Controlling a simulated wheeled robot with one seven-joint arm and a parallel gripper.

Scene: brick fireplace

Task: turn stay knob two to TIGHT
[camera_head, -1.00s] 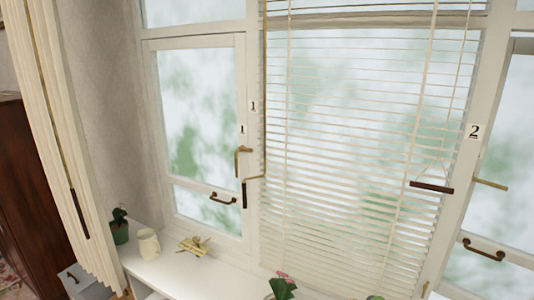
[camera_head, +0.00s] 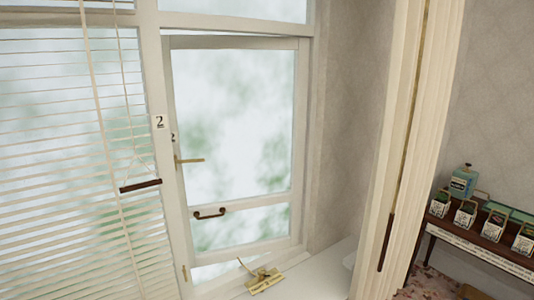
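Window two (camera_head: 235,130) is a white casement at the middle, beside a "2" label (camera_head: 159,121) on the post. Its sash appears to stand slightly ajar, with gaps at its top and lower edges. On the sill below it is a brass-coloured stay fitting (camera_head: 264,280) with a lettered plate and a thin piece sticking up at its left. The lettering is too small to read surely, and I cannot tell the knob's setting. My gripper is in no view.
A brass handle (camera_head: 190,160) and a dark pull (camera_head: 209,213) are on the sash. Blinds (camera_head: 70,160) with a dark cord bar (camera_head: 140,186) hang at left. A cream curtain (camera_head: 385,150) hangs at right. A dark table (camera_head: 480,240) holds several small boxes. The sill (camera_head: 320,275) is mostly clear.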

